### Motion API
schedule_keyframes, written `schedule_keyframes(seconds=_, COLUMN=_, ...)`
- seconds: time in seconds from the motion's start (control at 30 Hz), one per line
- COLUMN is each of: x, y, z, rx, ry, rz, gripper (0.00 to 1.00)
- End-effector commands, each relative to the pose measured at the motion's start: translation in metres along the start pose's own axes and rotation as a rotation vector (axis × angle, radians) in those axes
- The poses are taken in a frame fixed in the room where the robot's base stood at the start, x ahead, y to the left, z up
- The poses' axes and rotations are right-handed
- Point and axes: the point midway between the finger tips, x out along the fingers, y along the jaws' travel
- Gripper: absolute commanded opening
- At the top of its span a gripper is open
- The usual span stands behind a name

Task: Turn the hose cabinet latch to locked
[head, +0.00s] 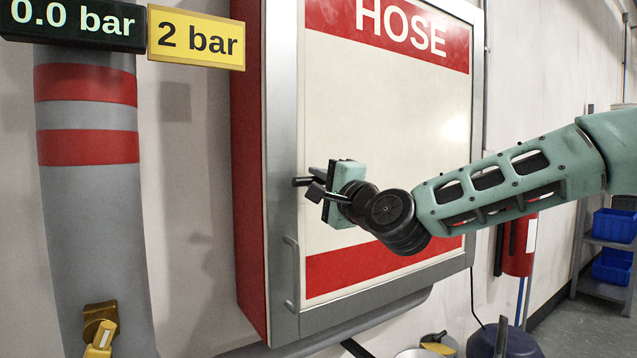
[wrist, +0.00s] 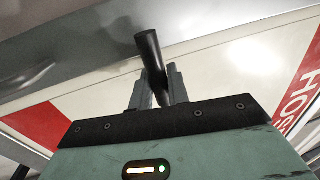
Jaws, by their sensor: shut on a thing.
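The hose cabinet (head: 385,130) is a white-fronted box with red bands, a grey frame and a red side. Its latch (head: 301,182) is a small black handle at the left edge of the door; its end points left in the head view. In the wrist view the black latch bar (wrist: 149,55) stands up between my two fingers, its far end over the grey frame. My gripper (head: 318,183) is shut on the latch, and the grip also shows in the wrist view (wrist: 157,88). The latch's pivot is partly hidden by my gripper.
A grey pull handle (head: 291,272) is on the door frame below the latch. A grey pipe (head: 88,215) with red bands and a yellow valve (head: 99,330) stands at left. A red extinguisher (head: 519,245) and blue bins (head: 613,226) are at right.

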Motion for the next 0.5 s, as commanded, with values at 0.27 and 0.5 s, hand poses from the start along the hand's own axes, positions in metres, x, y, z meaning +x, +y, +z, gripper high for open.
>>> schedule_keyframes(seconds=0.27, x=0.0001, y=0.0004, z=-0.0013, rx=0.001, ry=0.003, rz=0.000, gripper=0.36)
schedule_keyframes(seconds=0.5, x=-0.0006, y=0.0004, z=-0.0007, rx=0.000, ry=0.001, rz=0.000, gripper=0.36)
